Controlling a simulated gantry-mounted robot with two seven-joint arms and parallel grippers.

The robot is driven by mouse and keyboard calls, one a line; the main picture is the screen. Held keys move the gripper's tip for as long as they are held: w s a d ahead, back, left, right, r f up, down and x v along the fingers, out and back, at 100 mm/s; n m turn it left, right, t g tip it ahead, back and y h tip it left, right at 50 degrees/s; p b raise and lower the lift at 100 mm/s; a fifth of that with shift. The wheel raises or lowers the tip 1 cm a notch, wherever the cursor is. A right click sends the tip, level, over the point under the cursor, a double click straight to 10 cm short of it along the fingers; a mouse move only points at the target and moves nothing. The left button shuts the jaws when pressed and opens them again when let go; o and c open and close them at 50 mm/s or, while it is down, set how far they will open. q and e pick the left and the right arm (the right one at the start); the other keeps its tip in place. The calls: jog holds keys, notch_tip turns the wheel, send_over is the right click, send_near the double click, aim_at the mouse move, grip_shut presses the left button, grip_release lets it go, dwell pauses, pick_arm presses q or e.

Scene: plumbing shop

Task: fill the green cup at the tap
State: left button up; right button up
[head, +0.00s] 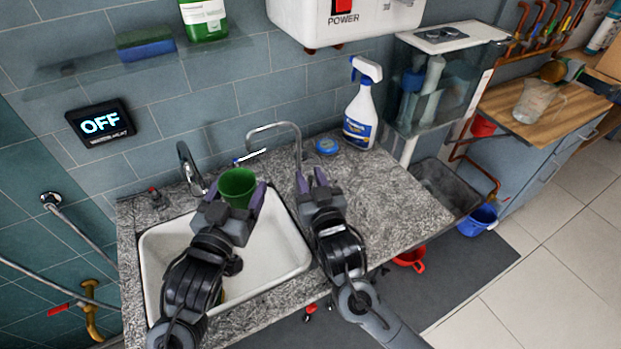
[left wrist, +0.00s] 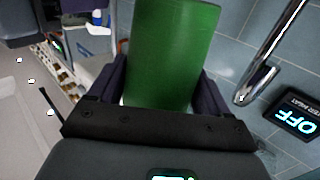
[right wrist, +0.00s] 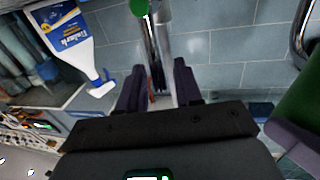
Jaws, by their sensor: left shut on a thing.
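The green cup (head: 238,186) is held upright over the sink by my left gripper (head: 230,207), which is shut on its sides. The cup (left wrist: 172,55) also fills the middle of the left wrist view. Its inside looks empty in the head view, though its bottom is hidden. A chrome tap (head: 188,168) stands just left of the cup, and its spout (left wrist: 265,55) shows beside the cup in the left wrist view. A second, curved chrome spout (head: 275,126) rises behind the counter. My right gripper (head: 311,180) is open, with its fingers near that curved pipe (right wrist: 155,50).
A spray bottle (head: 361,108) and a blue round item (head: 326,146) stand at the counter's back. A wall display (head: 100,123) reads OFF. A white heater box (head: 345,20) hangs above. The counter's right side (head: 400,200) is clear.

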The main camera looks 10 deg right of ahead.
grip_shut()
jog(key=shift+d+m, duration=0.2)
jog(key=shift+m, duration=0.1)
dwell(0.4)
jog(key=d+m, duration=0.1)
jog(key=m, duration=0.1)
jog(key=w+d+f+m+g, duration=0.1)
jog(key=m, duration=0.2)
jog(key=d+f+m, duration=0.1)
jog(key=d+m, duration=0.1)
jog(key=shift+w+d+m+g+y, duration=0.1)
jog(key=shift+w+m+g+y, duration=0.2)
jog(key=shift+m, duration=0.1)
jog(key=shift+d+f+m, duration=0.4)
jog(key=shift+f+m, duration=0.1)
jog(key=shift+m, duration=0.3)
jog(key=shift+f+y, duration=0.1)
jog(key=shift+y, duration=0.2)
grip_release()
